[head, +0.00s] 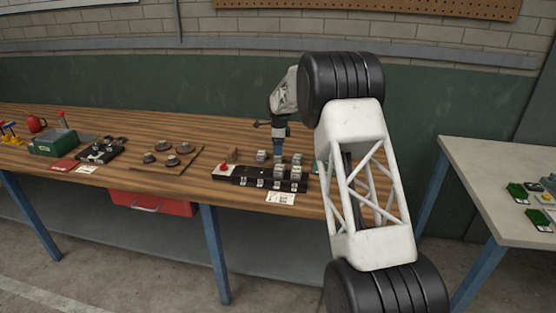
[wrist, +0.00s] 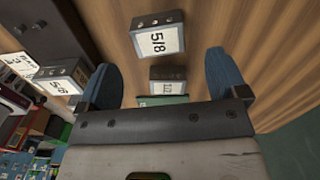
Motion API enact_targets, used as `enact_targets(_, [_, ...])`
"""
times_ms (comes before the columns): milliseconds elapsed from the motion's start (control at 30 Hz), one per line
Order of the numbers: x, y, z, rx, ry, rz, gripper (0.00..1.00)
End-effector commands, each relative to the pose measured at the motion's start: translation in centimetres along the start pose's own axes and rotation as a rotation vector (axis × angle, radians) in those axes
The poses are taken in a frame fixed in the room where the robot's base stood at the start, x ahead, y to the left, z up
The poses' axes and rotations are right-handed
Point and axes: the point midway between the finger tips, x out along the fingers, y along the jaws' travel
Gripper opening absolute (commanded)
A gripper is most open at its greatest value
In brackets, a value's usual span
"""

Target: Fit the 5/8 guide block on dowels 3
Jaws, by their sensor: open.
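My gripper (head: 279,148) points down over the bench; its blue fingers are apart in the wrist view (wrist: 160,62). A grey block with a white "5/8" label (wrist: 156,37) lies just beyond the fingertips, apart from them. A second "5/8" block (wrist: 62,78) is to the left, outside the fingers. Another grey block (wrist: 168,76) shows between the fingers near the palm; its label is hard to read. In the head view several small grey blocks (head: 261,156) stand on and behind a black fixture (head: 243,178) with white tags. Which dowels are number 3 cannot be told.
A red knob (head: 223,168) sits at the fixture's left end. A brown board with round dark parts (head: 165,158), a green box (head: 54,143) and a red drawer (head: 152,203) are farther left. A grey table (head: 490,170) stands at the right. Bare wood lies left of the fixture.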

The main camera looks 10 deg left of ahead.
Motion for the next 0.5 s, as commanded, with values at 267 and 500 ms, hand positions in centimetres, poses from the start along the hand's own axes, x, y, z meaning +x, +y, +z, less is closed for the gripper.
enact_targets(267, [0.19,-0.02,0.01,0.000,0.000,-0.001,0.92])
enact_targets(500, [0.59,0.00,0.08,0.000,0.000,-0.001,0.92])
